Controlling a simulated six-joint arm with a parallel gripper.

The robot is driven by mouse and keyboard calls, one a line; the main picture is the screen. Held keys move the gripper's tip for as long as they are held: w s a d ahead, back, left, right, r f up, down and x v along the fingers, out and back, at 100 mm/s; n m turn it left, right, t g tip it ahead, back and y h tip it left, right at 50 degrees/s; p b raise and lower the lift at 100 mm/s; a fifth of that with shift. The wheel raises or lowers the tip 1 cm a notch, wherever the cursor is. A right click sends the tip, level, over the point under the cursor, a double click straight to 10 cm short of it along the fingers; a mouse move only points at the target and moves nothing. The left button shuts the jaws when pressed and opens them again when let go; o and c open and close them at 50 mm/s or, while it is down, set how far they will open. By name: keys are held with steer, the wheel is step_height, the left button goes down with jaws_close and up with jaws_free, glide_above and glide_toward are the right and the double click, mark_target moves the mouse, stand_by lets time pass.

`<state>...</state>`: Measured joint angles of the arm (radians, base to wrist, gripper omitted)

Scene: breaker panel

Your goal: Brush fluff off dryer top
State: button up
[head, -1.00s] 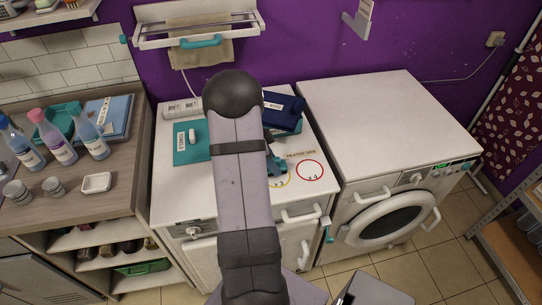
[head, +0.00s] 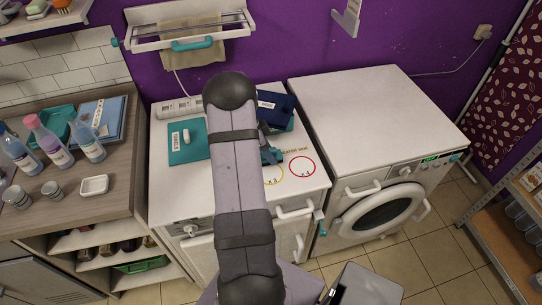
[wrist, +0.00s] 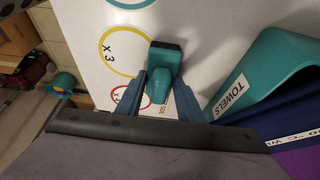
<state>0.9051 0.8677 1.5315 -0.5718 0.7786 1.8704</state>
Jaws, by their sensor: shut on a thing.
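The white dryer top (head: 225,194) is the left machine's top in the head view. It bears a printed yellow circle marked x 3, also seen in the wrist view (wrist: 103,48), and a red circle (head: 302,167) marked x 4. My gripper (wrist: 158,92) is shut on a teal brush (wrist: 163,62) with a dark pad at its end. In the wrist view the brush is over the white top beside the yellow circle. Whether it touches the top is unclear. In the head view my arm hides most of the gripper. I cannot make out fluff clearly.
A teal holder labelled TOWELS (wrist: 262,75) with navy cloth stands near the gripper; navy cloth (head: 275,105) shows at the dryer's back. A teal mat (head: 186,147) with a white item lies at the left. The right machine's white top (head: 375,115) is clear. A counter with bottles stands left.

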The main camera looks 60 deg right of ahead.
steer(key=shift+w+d+p, duration=0.35)
steer(key=shift+w+d, duration=0.4)
steer(key=shift+d, duration=0.1)
steer(key=shift+s+d+p, duration=0.4)
steer(key=shift+s+d, duration=0.1)
steer(key=shift+s, duration=0.05)
steer(key=shift+s+a+f, duration=0.1)
steer(key=shift+s+a, duration=0.05)
steer(key=shift+s, duration=0.2)
steer(key=shift+s+a+b, duration=1.5)
steer(key=shift+s+a, duration=0.6)
steer(key=shift+a, duration=0.05)
steer(key=shift+s, duration=0.55)
steer(key=shift+s+d+b, duration=0.25)
steer(key=shift+d+b, duration=0.05)
steer(key=shift+b, duration=0.1)
steer(key=shift+w+d, duration=0.1)
steer(key=shift+d, duration=0.25)
steer(key=shift+w+d+b, duration=0.5)
steer(key=shift+w+d, duration=1.85)
steer(key=shift+w, duration=0.1)
step_height(320, 180, up, 3)
steer(key=shift+w+d+f+p, duration=0.1)
steer(key=shift+p, duration=0.35)
steer(key=shift+r+p, duration=0.35)
steer(key=shift+r, duration=0.35)
steer(key=shift+r+p, duration=0.95)
steer(key=shift+r, duration=1.15)
